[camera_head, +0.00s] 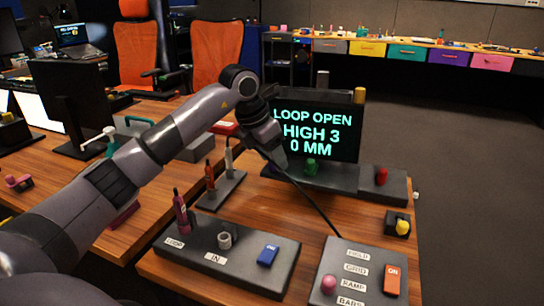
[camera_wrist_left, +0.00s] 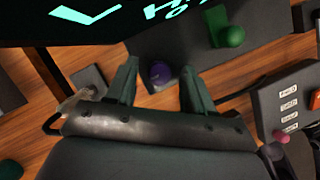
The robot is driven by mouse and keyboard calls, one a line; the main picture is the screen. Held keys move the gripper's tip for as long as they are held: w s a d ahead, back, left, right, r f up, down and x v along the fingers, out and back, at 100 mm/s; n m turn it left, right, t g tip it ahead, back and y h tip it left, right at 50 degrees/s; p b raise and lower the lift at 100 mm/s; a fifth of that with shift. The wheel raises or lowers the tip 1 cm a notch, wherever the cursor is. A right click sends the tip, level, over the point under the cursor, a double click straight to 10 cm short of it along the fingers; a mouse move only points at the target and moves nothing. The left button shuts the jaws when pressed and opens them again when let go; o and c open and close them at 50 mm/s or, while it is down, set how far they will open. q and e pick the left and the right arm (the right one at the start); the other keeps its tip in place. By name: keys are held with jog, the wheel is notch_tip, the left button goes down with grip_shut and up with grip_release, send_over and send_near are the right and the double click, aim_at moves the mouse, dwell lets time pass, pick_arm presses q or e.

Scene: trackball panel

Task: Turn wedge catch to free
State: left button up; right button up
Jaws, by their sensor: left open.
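No part is labelled as the wedge catch, so I cannot tell which part it is. A dark base (camera_head: 340,180) below the screen carries a green knob (camera_head: 311,167), which also shows in the left wrist view (camera_wrist_left: 230,35). A round purple knob (camera_wrist_left: 160,74) sits on the same base; my left arm largely hides that area in the head view. My left gripper (camera_head: 272,152) is over the base's left end. In the left wrist view the open, empty fingers (camera_wrist_left: 160,70) appear on either side of the purple knob; contact is not visible. My right gripper is not in view.
The screen (camera_head: 318,128) reads LOOP OPEN, HIGH 3, 0 MM and stands close behind my gripper. A red knob (camera_head: 382,176) and a yellow knob (camera_head: 402,227) are at right. A switch box (camera_head: 225,245) and a labelled panel (camera_head: 355,272) are in front. A thin dark cable crosses the wood.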

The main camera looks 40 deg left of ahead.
pick_arm(q)
grip_shut()
dwell(0.3)
jog(key=n+y+p, duration=0.1)
jog(key=n+p, duration=0.1)
jog(key=shift+r+n, duration=0.15)
jog(key=shift+n, duration=0.25)
jog(key=n+y+p, duration=0.1)
jog(key=n, duration=0.1)
jog(key=n+y, duration=0.1)
jog(key=n, duration=0.1)
jog(key=shift+w+d+p, duration=0.1)
jog(key=shift+d+p, duration=0.1)
jog(key=shift+p, duration=0.2)
jog(key=n+y, duration=0.1)
jog(key=n, duration=0.2)
jog(key=n+p, duration=0.1)
jog(key=n, duration=0.2)
jog(key=shift+d+g+y, duration=0.1)
jog(key=shift+g+y, duration=0.3)
jog(key=shift+w+n+g+y+p, duration=0.1)
jog(key=shift+n+g+y+p, duration=0.3)
jog(key=shift+n, duration=0.9)
jog(key=shift+w+n+g+y+p, duration=0.15)
jog(key=shift+n+g, duration=0.35)
jog(key=shift+n, duration=0.8)
jog(key=shift+s, duration=0.1)
